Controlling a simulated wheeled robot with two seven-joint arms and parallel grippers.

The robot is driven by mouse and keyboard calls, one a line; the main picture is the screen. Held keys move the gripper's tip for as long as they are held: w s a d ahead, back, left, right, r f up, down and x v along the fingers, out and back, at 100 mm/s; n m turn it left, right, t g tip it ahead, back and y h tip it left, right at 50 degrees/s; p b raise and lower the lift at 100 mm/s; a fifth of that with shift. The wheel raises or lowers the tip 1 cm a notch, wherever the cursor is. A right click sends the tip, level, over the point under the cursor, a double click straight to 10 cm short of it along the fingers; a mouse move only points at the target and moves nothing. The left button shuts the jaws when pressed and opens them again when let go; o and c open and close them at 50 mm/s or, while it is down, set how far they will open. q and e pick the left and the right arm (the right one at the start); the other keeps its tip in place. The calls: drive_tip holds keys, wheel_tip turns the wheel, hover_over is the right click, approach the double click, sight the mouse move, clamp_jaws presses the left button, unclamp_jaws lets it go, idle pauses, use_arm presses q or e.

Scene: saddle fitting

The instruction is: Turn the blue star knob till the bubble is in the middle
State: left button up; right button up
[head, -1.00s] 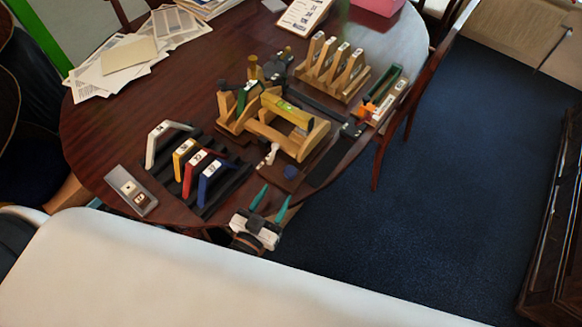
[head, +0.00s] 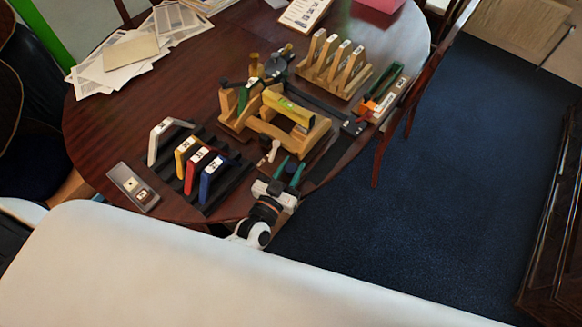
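The wooden fixture (head: 262,127) stands on the table and carries a yellow bar (head: 296,112) with a green vial (head: 284,103) on it. The bubble is too small to make out. A pale small lever (head: 272,151) is just left of the fingers. My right gripper is not in view.
A black rack (head: 214,172) with white, yellow, red and blue brackets stands at left, a grey box (head: 132,187) beside it. A wooden rack (head: 333,67) is behind the fixture. A tray with green and orange tools (head: 384,95) is at right. Papers (head: 130,54) lie at the back left.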

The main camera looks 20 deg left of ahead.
use_arm(q)
drive_tip(key=c, duration=0.4)
drive_tip(key=shift+w+f+m+g+h+b, duration=0.1)
drive_tip(key=shift+m+g+h+b, duration=0.5)
drive_tip(key=shift+m+h+b, duration=0.95)
drive_tip(key=shift+m+g+h+b, duration=0.45)
drive_tip(key=shift+m+g+h, duration=0.4)
drive_tip(key=shift+h, duration=1)
drive_tip(key=o, duration=0.9)
drive_tip(key=v, duration=0.6)
drive_tip(key=shift+s+a+b, duration=0.15)
drive_tip(key=shift+s+b, duration=0.15)
drive_tip(key=shift+b, duration=0.05)
drive_tip(key=shift+s+a, duration=0.25)
drive_tip(key=shift+s, duration=0.15)
